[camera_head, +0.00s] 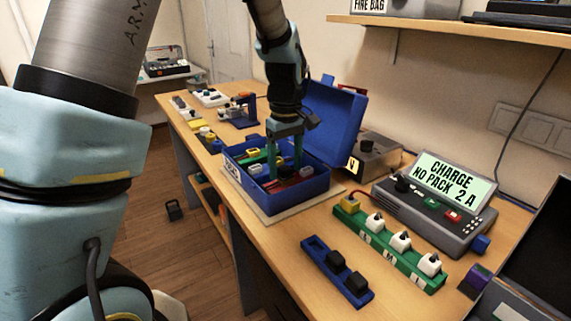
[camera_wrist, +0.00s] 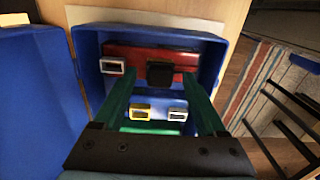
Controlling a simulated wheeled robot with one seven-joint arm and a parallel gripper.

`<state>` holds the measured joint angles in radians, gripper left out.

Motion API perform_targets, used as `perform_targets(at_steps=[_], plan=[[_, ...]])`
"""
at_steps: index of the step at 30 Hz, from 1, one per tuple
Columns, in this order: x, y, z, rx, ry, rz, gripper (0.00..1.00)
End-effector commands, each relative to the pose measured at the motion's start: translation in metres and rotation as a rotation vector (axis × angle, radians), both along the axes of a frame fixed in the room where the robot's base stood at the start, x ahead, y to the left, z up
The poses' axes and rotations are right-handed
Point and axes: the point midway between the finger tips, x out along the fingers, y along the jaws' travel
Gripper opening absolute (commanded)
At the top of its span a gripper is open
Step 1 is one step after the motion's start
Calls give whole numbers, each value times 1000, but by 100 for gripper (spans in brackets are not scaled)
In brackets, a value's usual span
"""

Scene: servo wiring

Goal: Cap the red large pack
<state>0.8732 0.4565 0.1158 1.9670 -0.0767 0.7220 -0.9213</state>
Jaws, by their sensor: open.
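The red pack (camera_wrist: 136,53) lies along the far wall of the open blue case (camera_wrist: 88,42) in the wrist view. A white-rimmed connector (camera_wrist: 112,66) shows at its left end. A black cap (camera_wrist: 160,74) sits against the middle of the red pack; I cannot tell whether it is seated on a connector. My gripper (camera_wrist: 160,82) is open, its green fingers either side of the cap with gaps visible. In the head view, my gripper (camera_head: 286,174) reaches down into the case (camera_head: 282,199), partly hiding its contents.
A blue holder (camera_head: 320,256) carries two black caps (camera_head: 346,270); its far end is empty. A green strip (camera_head: 388,245) has white plugs and a yellow one. The charger (camera_head: 440,208) reads "CHARGE NO PACK 2 A". The raised case lid (camera_head: 335,118) stands behind my gripper.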

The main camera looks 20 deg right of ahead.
Motion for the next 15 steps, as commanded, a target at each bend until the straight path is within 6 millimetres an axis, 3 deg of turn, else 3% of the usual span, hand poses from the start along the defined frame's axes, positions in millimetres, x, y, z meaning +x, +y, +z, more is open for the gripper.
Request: perform_targets(at_steps=[8, 15], plan=[[0, 0, 5, -1, -1, 0, 74], [1, -2, 43, -5, -4, -1, 74]])
